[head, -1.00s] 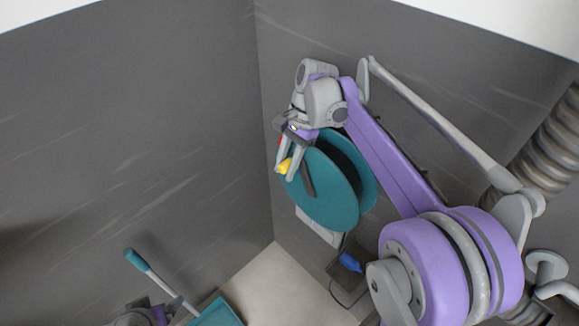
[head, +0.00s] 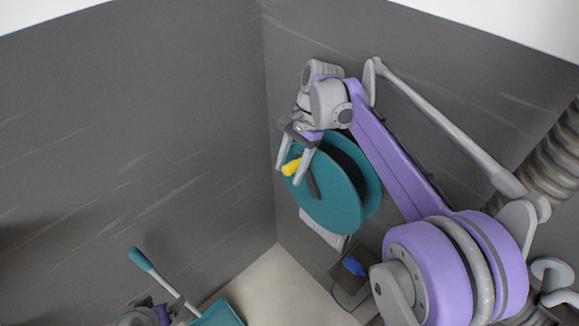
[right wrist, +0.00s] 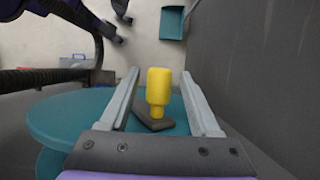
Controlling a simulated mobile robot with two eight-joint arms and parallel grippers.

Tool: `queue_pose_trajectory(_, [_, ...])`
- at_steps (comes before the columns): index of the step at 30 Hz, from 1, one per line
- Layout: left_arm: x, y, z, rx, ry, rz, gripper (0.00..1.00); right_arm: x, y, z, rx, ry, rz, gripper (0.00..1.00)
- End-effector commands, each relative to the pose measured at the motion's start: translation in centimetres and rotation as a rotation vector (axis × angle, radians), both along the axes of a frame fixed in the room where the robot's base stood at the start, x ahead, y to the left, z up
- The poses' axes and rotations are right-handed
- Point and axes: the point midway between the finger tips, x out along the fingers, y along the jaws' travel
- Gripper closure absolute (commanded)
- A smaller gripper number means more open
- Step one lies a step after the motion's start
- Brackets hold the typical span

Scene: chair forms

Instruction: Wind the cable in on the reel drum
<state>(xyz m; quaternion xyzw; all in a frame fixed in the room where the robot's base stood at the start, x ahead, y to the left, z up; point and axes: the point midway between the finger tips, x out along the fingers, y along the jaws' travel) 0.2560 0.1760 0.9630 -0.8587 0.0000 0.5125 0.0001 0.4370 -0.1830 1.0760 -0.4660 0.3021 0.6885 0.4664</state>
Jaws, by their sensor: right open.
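The teal reel drum (head: 327,195) stands by the right-hand wall, and its disc fills the lower left of the right wrist view (right wrist: 70,128). A yellow crank knob (head: 291,167) sits on a dark crank arm (head: 314,186) on the drum's face. My right gripper (head: 289,175) is open, with one finger on each side of the knob; in the right wrist view the knob (right wrist: 158,88) stands between the fingers with gaps. A thin dark cable (head: 342,300) loops near a blue plug-like piece (head: 354,266) below the drum. My left gripper (head: 150,316) is partly cut off at the bottom edge.
Grey walls meet in a corner close behind the drum. A ribbed grey hose (head: 552,150) is at the right. Pale floor (head: 272,285) is clear between.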

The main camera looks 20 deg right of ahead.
Motion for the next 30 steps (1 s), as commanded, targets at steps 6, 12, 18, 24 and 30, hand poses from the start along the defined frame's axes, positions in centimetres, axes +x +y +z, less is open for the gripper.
queue_pose_trajectory(6, [0.1,0.0,0.3,0.000,-0.003,0.000,0.10,0.5,-1.3,3.2,0.000,-0.002,-0.002,0.37])
queue_pose_trajectory(12, [0.3,0.0,0.8,0.000,-0.007,0.000,0.10,1.1,-2.7,7.0,-0.001,-0.001,-0.001,0.37])
queue_pose_trajectory(18, [0.5,0.0,1.1,0.000,-0.009,0.000,0.10,1.4,-3.6,9.3,0.000,-0.001,0.000,0.37])
queue_pose_trajectory(24, [0.5,0.0,1.2,0.000,-0.010,0.000,0.10,1.4,-3.8,9.8,0.000,0.000,0.000,0.37])
queue_pose_trajectory(30, [0.5,0.0,1.1,0.000,-0.010,0.000,0.10,1.4,-3.8,9.8,0.000,0.000,0.001,0.30])
